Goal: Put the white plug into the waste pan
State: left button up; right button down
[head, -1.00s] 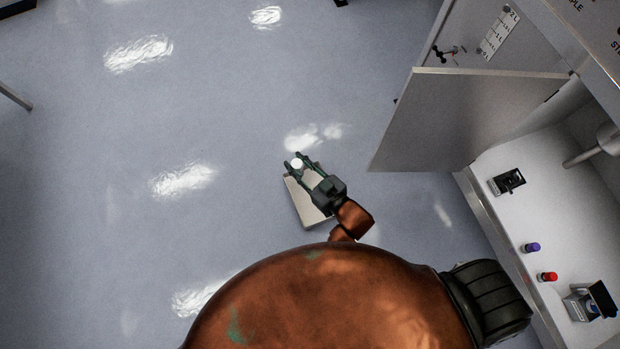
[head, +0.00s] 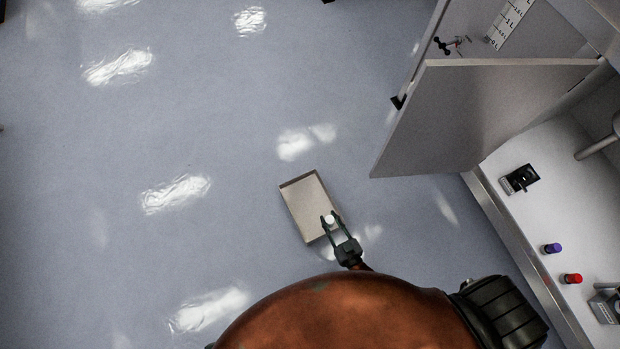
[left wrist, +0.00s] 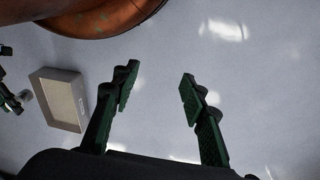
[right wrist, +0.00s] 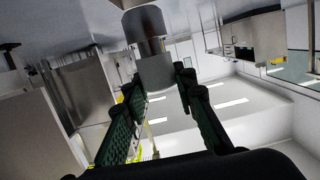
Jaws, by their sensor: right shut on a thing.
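The white plug (head: 330,219) is held between the fingertips of my right gripper (head: 332,222). In the head view it overlaps the right edge of the waste pan (head: 305,198), a shallow beige rectangular tray. In the left wrist view the plug (left wrist: 25,96) shows just left of the pan (left wrist: 60,103), apart from it in the picture. In the right wrist view the plug (right wrist: 154,72) looks grey between the fingers. The pan's visible inside looks empty. My left gripper (left wrist: 157,78) is open and empty in its own wrist view, and outside the head view.
A grey cabinet door (head: 470,115) stands open at right. Behind it is a white work surface (head: 520,235) with a black device (head: 520,179), a purple-capped item (head: 552,248) and a red-capped item (head: 572,279). The floor left of the pan is clear.

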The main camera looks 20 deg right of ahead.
pick_arm(q)
jog(key=w+d+f+t+h+b, duration=0.2)
jog(key=w+d+f+t+b, duration=0.25)
jog(key=w+d+f, duration=0.35)
pick_arm(e)
jog(key=w+a+f+b, duration=0.1)
jog(key=w+f+b, duration=0.1)
jog(key=w+f, duration=0.2)
jog(key=w+f+b, duration=0.2)
jog(key=w+f, duration=0.2)
jog(key=w+a+f+b, duration=0.1)
jog(key=w+f+b, duration=0.1)
jog(key=w+f, duration=0.2)
jog(key=shift+w+a+f+b, duration=0.1)
jog(key=shift+w+a+b, duration=0.25)
jog(key=shift+w, duration=0.15)
jog(key=shift+f+b, duration=0.3)
pick_arm(q)
jog(key=s+a+f+t, duration=0.1)
jog(key=a+f+t, duration=0.2)
jog(key=f, duration=0.6)
jog(key=shift+a+m+t, duration=0.3)
jog(key=shift+a+t, duration=0.05)
jog(key=shift+t, duration=0.1)
pick_arm(e)
jog(key=shift+w+r, duration=0.1)
